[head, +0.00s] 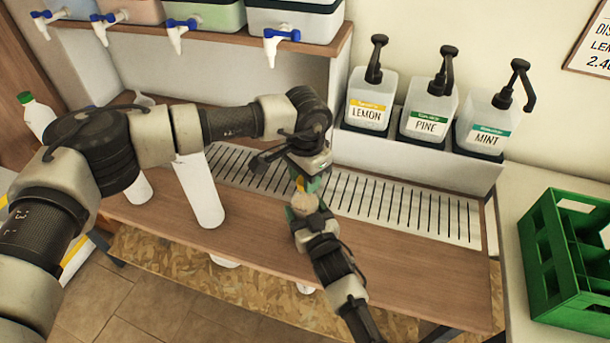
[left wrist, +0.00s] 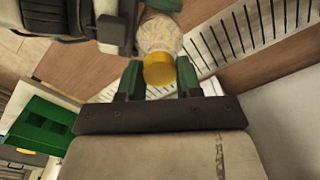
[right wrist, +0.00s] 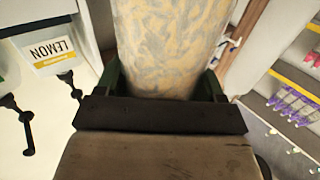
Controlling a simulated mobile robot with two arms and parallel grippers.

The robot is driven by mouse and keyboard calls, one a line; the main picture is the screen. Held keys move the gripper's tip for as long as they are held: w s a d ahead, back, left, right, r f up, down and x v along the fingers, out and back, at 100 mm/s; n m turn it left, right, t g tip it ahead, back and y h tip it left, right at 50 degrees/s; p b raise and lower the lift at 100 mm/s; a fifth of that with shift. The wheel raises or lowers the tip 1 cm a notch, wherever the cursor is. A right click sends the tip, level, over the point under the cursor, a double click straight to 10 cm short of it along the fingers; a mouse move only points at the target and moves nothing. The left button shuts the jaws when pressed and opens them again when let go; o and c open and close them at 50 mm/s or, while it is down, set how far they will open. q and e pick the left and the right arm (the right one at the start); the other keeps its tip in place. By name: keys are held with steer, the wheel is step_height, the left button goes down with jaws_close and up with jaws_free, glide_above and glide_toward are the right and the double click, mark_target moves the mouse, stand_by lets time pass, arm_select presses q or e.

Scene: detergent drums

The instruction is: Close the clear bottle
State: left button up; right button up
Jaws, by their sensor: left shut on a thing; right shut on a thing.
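The clear bottle (head: 303,204) shows small in the head view, over the counter near the slotted drain grille. Its patterned body fills the top of the right wrist view (right wrist: 170,45). My right gripper (head: 306,218) is shut on the bottle's body. A yellow cap (left wrist: 158,72) is at the bottle's mouth in the left wrist view, and a bit of it shows in the head view (head: 300,184). My left gripper (head: 308,182) is shut on the cap, one green finger on each side. Whether the cap is fully seated cannot be told.
Pump bottles labelled lemon (head: 369,100), pine (head: 428,110) and mint (head: 487,125) stand at the back right. A green crate (head: 560,265) is at the right. Drums with taps line the upper shelf (head: 220,37). A green-capped white bottle (head: 38,117) stands at the left.

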arm_select(q)
steer(key=shift+w, duration=0.1)
steer(key=o, duration=0.9)
steer(key=shift+r, duration=0.1)
steer(key=shift+r, duration=2.2)
steer(key=shift+c, duration=0.3)
